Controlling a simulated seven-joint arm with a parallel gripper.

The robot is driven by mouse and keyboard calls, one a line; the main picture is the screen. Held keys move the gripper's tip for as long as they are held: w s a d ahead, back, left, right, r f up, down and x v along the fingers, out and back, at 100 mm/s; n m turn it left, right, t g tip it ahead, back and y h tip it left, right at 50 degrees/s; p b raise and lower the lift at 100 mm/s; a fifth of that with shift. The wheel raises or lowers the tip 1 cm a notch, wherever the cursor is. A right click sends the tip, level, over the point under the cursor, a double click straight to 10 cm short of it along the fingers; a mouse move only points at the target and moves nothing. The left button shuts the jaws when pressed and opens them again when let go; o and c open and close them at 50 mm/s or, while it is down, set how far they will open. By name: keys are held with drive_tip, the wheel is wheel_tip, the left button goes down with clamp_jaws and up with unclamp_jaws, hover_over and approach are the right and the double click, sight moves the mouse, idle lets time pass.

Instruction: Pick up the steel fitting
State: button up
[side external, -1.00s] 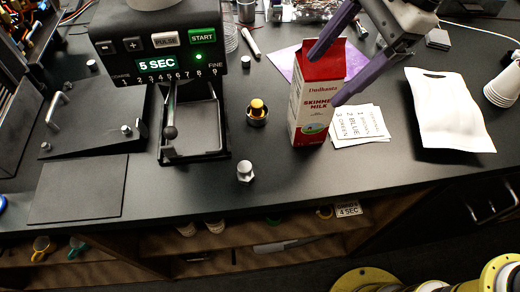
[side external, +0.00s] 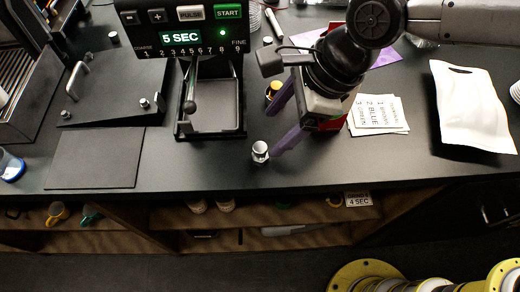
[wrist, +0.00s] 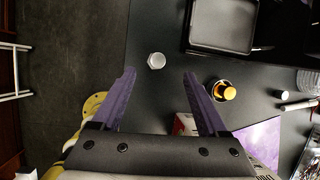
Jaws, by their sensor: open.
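The steel fitting (side external: 260,151), a small silver piece with a faceted body, stands on the dark counter near its front edge. It also shows in the wrist view (wrist: 156,60), between the lines of the two purple fingers and just beyond their tips. My gripper (side external: 273,132) is open and empty, pointing down with its fingers spread. In the side view one fingertip appears right beside the fitting; I cannot tell whether it touches. The wrist view shows a finger of my gripper (wrist: 159,73) on either side, with nothing between them.
A brass-topped dark fitting (wrist: 222,92) stands close to the right finger in the wrist view. The milk carton (side external: 330,122) is mostly hidden behind my gripper. The grinder's tray (side external: 212,104) stands to the left. Cards (side external: 378,114) and a white pouch (side external: 472,105) lie to the right.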

sight(262, 149)
drive_tip(key=x, duration=0.3)
drive_tip(key=shift+f, duration=0.1)
drive_tip(key=shift+s+x, duration=0.15)
drive_tip(key=shift+x, duration=1.2)
drive_tip(key=shift+s+x, duration=0.2)
drive_tip(key=shift+x, duration=1.15)
drive_tip(key=shift+d+f, duration=0.1)
drive_tip(key=shift+d, duration=0.05)
clamp_jaws()
